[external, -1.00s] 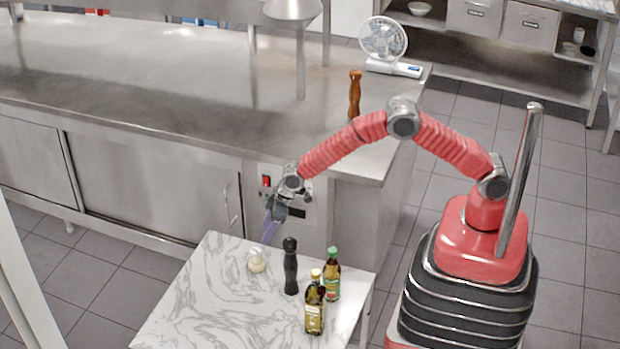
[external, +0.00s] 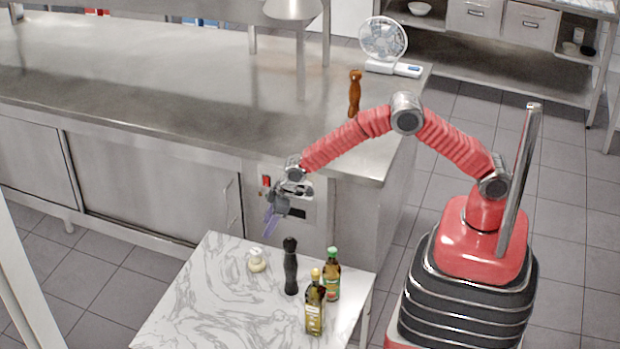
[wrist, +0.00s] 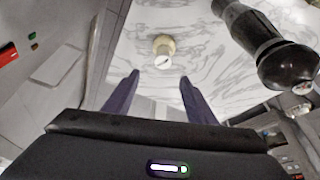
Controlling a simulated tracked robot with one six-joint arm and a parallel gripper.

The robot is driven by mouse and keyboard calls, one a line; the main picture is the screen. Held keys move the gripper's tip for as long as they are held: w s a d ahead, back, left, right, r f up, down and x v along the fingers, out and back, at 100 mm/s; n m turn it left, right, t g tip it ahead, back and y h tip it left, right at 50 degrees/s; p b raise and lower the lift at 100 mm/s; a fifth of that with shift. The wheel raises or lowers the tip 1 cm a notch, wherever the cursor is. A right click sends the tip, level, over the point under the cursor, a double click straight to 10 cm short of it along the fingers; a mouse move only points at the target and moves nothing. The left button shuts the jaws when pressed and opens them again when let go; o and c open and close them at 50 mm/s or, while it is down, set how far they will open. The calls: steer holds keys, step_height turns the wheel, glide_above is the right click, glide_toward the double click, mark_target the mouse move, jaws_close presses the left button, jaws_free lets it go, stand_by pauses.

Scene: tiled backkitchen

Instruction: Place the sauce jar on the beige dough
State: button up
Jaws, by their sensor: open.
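A small round item (external: 257,260) with a white top and a beige lower part stands near the far edge of the marble table. It also shows in the wrist view (wrist: 163,48), ahead of and between my fingertips. I cannot tell whether it is the sauce jar standing on the beige dough or a single beige jar with a white lid. No other jar or dough is distinguishable. My gripper (external: 270,222) is open and empty, above the table's far edge. Its two purple fingers (wrist: 159,77) are spread apart in the wrist view and do not touch the item.
A black pepper mill (external: 290,268) stands right of the item and also shows in the wrist view (wrist: 262,42). The marble table's (external: 190,310) left side is clear. A steel counter (external: 150,70) stands behind.

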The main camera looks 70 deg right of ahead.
steer(key=s+d+r+m, duration=0.1)
steer(key=s+d+r, duration=0.45)
steer(key=r, duration=0.25)
steer(key=s+d+r+t, duration=0.1)
steer(key=s+d+r, duration=0.4)
steer(key=r, duration=0.4)
steer(key=s+d+r+m, duration=0.1)
steer(key=s+d+r, duration=0.3)
steer(key=s+r, duration=0.35)
steer(key=s+d+r+m+h, duration=0.1)
steer(key=s+d, duration=0.4)
steer(key=s, duration=0.7)
steer(key=s+d+r+m, duration=0.1)
steer(key=s+d, duration=0.3)
steer(key=s, duration=0.9)
steer(key=shift+s+d+r+h, duration=0.3)
steer(key=shift+d+r+h, duration=0.1)
steer(key=shift+r, duration=0.4)
